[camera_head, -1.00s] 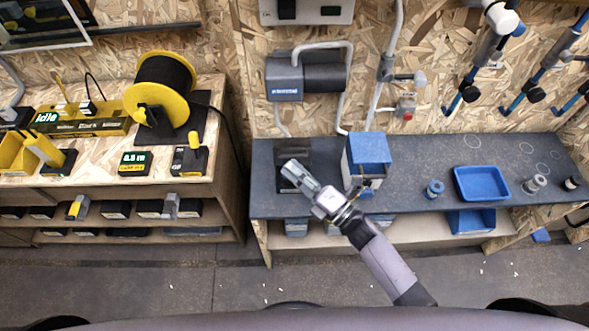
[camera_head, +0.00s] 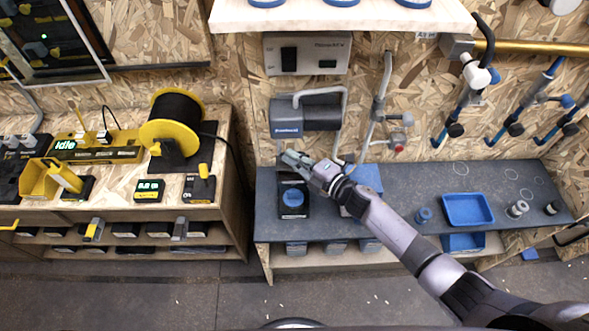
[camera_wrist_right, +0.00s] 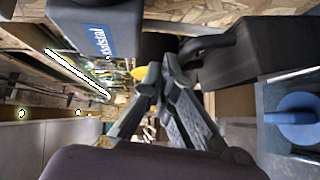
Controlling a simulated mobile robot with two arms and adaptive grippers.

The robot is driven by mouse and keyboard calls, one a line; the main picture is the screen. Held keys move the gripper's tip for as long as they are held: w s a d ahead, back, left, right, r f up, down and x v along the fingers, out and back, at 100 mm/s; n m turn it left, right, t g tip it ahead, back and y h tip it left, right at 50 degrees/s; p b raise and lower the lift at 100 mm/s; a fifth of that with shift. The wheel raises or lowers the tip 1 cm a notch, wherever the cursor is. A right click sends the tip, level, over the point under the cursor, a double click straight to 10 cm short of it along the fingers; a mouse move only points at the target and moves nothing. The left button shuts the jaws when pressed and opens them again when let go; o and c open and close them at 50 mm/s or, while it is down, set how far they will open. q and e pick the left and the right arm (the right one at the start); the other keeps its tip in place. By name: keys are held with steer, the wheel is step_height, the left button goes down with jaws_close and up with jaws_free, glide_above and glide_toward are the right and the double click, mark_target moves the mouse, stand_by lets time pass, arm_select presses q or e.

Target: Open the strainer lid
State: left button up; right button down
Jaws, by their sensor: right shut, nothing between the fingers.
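A dark grey wall unit (camera_head: 287,115) with a blue label and a bent grey pipe hangs above the bench; its label also shows at the top left of the right wrist view (camera_wrist_right: 97,35). A black base with a blue round piece (camera_head: 293,198) stands below it; the blue piece also shows at the right of the wrist view (camera_wrist_right: 295,108). I cannot tell for sure which part is the strainer lid. My right gripper (camera_head: 288,158) is shut and empty, just below the unit in the picture; its fingers (camera_wrist_right: 168,72) meet in the wrist view. Contact is unclear. My left gripper is not in view.
A blue box (camera_head: 369,176) is partly hidden behind my right arm. A blue tray (camera_head: 467,209) and small round parts are on the bench's right. A grey upright pipe (camera_head: 378,105) rises beside the unit. A spool (camera_head: 172,122) stands on the left table.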

steer(key=shift+w+b, duration=0.75)
steer(key=shift+w, duration=1.05)
stand_by(0.5)
